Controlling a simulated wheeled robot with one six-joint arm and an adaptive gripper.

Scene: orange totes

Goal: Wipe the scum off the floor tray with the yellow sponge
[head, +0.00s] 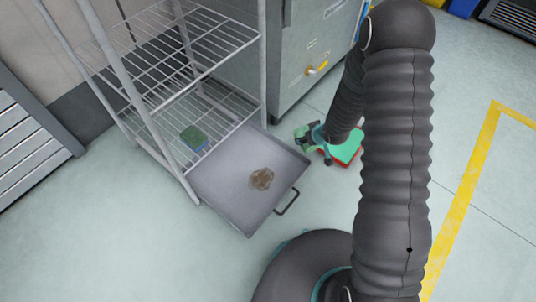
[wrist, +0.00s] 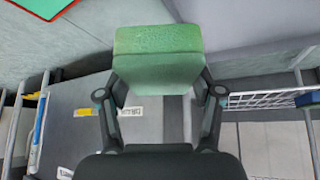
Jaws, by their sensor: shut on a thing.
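The floor tray (head: 225,185) is a shallow grey metal tray with a handle, on the floor at the foot of a wire rack. A brown scum patch (head: 261,179) lies on it, right of its middle. My gripper (head: 316,136) is just beyond the tray's right corner in the head view. It is shut on a green sponge-like block (wrist: 158,58), seen between the fingers in the wrist view. No yellow shows on the block from here. My arm hides part of the area behind the gripper.
A blue-and-green sponge (head: 193,138) sits on the rack's low shelf (head: 215,105). A red-edged green flat thing (head: 347,150) lies on the floor beside my gripper. A grey cabinet (head: 312,55) stands behind. Open floor (head: 100,240) lies left of the tray.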

